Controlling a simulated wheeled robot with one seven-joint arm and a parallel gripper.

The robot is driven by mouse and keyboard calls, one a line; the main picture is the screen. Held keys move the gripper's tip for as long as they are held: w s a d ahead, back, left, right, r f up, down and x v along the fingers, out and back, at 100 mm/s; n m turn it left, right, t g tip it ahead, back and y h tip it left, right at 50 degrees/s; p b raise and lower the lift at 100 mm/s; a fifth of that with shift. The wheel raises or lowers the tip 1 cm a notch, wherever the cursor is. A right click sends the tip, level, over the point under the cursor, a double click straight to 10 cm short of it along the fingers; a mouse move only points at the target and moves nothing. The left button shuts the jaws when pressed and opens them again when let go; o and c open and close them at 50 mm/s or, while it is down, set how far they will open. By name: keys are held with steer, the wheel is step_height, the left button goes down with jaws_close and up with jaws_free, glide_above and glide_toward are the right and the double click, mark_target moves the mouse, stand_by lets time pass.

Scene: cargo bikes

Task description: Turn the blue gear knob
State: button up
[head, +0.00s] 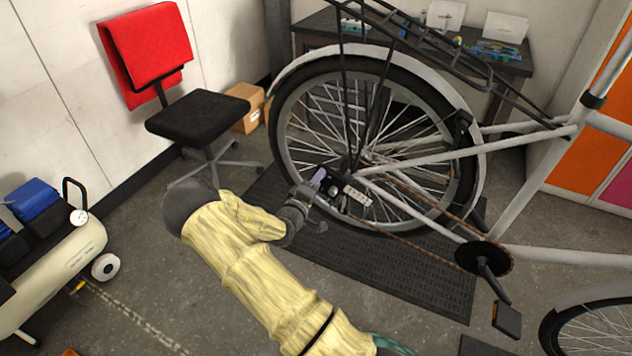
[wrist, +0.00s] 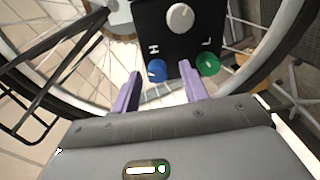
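The blue gear knob (wrist: 157,70) shows in the wrist view at the lower left of a black panel (wrist: 180,38), under the letter H. My gripper (wrist: 160,72) has two purple fingers spread apart. The blue knob appears between their tips, closer to the left one. I cannot tell whether a finger touches it. A green knob (wrist: 208,65) sits to the right under the letter L, just beyond the right fingertip. In the head view my gripper (head: 318,181) is at the rear wheel hub, and the blue knob cannot be made out there.
A pale round knob (wrist: 180,17) sits higher on the panel. The bike's rear wheel (head: 375,130) and frame surround the panel. A black mat (head: 400,275) lies below. A chair (head: 198,118) and a compressor tank (head: 60,270) stand left; a desk (head: 500,62) stands behind.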

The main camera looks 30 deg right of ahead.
steer(key=shift+r, duration=0.1)
steer(key=b+v, duration=0.1)
steer(key=v, duration=1.6)
steer(key=shift+a, duration=0.15)
